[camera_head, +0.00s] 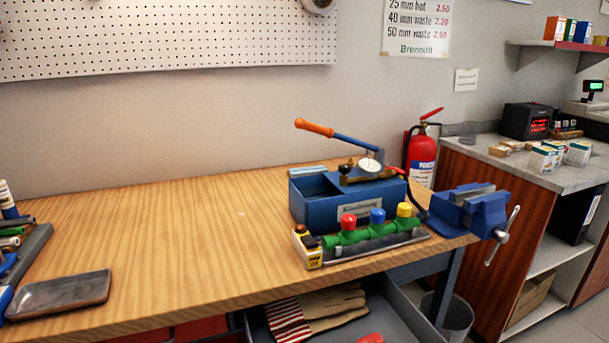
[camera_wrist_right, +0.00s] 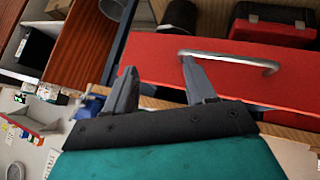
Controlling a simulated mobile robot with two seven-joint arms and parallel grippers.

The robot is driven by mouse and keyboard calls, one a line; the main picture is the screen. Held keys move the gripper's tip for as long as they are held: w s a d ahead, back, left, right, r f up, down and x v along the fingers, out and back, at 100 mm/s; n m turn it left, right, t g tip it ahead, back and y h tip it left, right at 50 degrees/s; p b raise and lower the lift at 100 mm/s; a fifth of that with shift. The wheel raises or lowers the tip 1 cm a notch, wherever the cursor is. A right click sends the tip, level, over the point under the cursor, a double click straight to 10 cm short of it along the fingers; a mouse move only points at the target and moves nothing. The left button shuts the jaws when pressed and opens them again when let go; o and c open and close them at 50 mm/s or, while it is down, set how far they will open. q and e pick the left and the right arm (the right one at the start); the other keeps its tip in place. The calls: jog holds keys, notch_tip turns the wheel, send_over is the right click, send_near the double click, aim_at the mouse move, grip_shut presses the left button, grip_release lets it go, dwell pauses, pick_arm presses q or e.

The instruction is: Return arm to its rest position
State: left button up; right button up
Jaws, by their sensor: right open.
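My right gripper (camera_wrist_right: 157,85) shows in the right wrist view with its two grey fingers apart and nothing between them. A red drawer front with a metal handle (camera_wrist_right: 228,60) lies beyond the fingers; I cannot tell how far away it is. Neither gripper nor arm shows in the head view. My left gripper is out of view.
The wooden workbench (camera_head: 190,225) holds a blue pump box (camera_head: 312,204), a green manifold with coloured caps (camera_head: 375,234), a blue vise (camera_head: 470,209) and a grey tray (camera_head: 60,294). An open drawer (camera_head: 398,304) with striped gloves (camera_head: 318,308) juts out below. The bench's middle is clear.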

jog(key=s+a+f+m+g+y, duration=0.2)
jog(key=s+f+g, duration=0.25)
jog(key=s, duration=0.45)
jog(key=w+a+f+t+y+p, duration=0.1)
jog(key=w+a+f+t, duration=0.2)
jog(key=w+f+t, duration=0.4)
jog(key=shift+w+f, duration=0.2)
jog(key=shift+f, duration=0.25)
jog(key=shift+c, duration=0.4)
